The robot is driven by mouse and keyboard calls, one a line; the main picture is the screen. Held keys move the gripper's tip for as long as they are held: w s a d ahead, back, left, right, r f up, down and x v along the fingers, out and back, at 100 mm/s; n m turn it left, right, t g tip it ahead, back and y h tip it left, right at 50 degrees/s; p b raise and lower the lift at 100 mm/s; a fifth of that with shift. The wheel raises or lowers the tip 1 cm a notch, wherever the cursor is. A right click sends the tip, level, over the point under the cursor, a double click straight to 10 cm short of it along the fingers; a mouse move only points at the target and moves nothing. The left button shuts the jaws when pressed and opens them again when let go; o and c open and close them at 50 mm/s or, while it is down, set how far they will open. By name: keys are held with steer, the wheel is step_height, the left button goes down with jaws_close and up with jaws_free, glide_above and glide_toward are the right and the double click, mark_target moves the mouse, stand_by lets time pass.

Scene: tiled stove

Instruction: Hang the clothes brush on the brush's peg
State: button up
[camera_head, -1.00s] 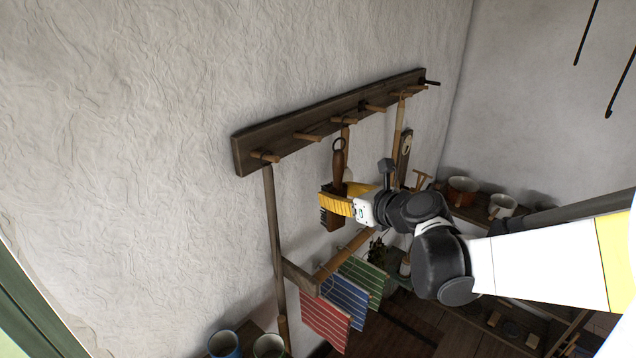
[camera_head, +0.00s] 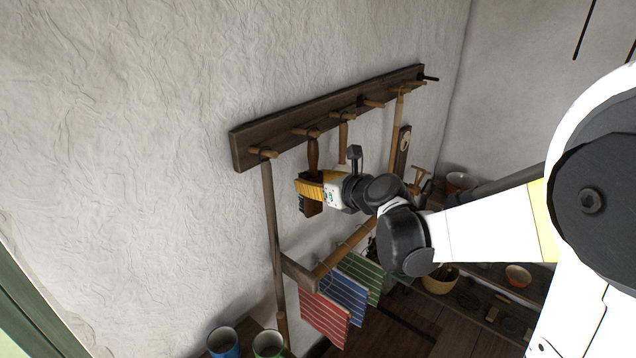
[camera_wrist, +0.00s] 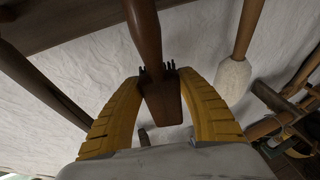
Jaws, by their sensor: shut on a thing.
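The clothes brush, with a brown wooden handle (camera_head: 313,153) and dark bristles, hangs upright from my gripper (camera_head: 309,187). The yellow fingers are shut on its body, which also shows in the wrist view (camera_wrist: 163,104) between the fingers (camera_wrist: 160,85). The handle's top end is at the second peg from the left (camera_head: 306,132) on the dark wall rail (camera_head: 282,128). A ring was visible at the handle's top earlier; now it overlaps the peg, and I cannot tell whether it is around the peg or in front of it.
A long pole (camera_head: 272,215) hangs from the leftmost peg. A white-ended tool (camera_wrist: 232,78) hangs right of the brush. Below are a towel bar (camera_head: 345,245) and striped towels (camera_head: 325,312). The wall above the rail is clear.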

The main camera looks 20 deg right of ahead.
steer(key=shift+w+a, duration=0.3)
steer(key=shift+w, duration=0.2)
steer(key=shift+b+x, duration=0.5)
steer(key=shift+x, duration=0.3)
steer(key=shift+a, duration=0.2)
steer(key=o, duration=1.3)
